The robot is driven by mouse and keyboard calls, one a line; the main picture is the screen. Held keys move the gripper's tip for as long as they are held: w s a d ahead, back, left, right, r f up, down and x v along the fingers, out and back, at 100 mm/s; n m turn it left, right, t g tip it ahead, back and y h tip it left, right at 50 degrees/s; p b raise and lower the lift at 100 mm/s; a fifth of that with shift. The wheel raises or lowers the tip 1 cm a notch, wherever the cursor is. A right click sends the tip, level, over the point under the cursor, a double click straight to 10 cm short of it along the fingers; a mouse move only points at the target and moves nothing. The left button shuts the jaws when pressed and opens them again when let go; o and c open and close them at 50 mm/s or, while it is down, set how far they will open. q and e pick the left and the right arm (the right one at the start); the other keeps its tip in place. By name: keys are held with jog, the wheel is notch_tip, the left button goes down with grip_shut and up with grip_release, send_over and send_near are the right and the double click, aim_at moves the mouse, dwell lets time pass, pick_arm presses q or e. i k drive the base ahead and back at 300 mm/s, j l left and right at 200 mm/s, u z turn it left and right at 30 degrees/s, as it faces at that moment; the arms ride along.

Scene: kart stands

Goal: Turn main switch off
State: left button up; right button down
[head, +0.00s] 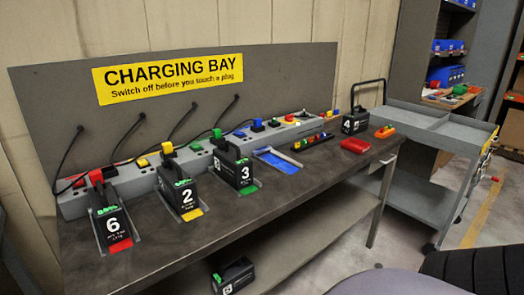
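A long grey power strip (140,181) runs along the back of the dark bench, with coloured sockets and plugs on it. Small parts (304,114) stand at its far right end; they are too small to tell whether one is the main switch, or its position. Black battery packs numbered 6 (111,225), 2 (187,197) and 3 (245,174) stand in front of the strip, with red, yellow and green plugs near their tops. A yellow "CHARGING BAY" sign (168,77) above says to switch off before touching a plug. Neither gripper is in view.
A blue-marked bay (279,163) on the bench (290,196) is empty. To its right are a red case (355,146), another black pack (354,122) and an orange item (385,131). A grey cart (435,127) stands right of the bench. Another pack (233,275) sits below.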

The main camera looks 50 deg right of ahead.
aim_at(289, 118)
jog(key=z, duration=1.2)
jog(key=i+l+z, duration=0.15)
jog(key=l, duration=0.35)
jog(key=i+l+z, duration=0.1)
jog(key=i+l, duration=0.15)
jog(key=l, duration=0.25)
jog(key=i+l+z, duration=0.15)
jog(key=l, duration=0.3)
jog(key=i+l+z, duration=0.1)
jog(key=i+l, duration=0.25)
jog(key=i+l+z, duration=0.15)
jog(key=l, duration=0.35)
jog(key=i, duration=0.1)
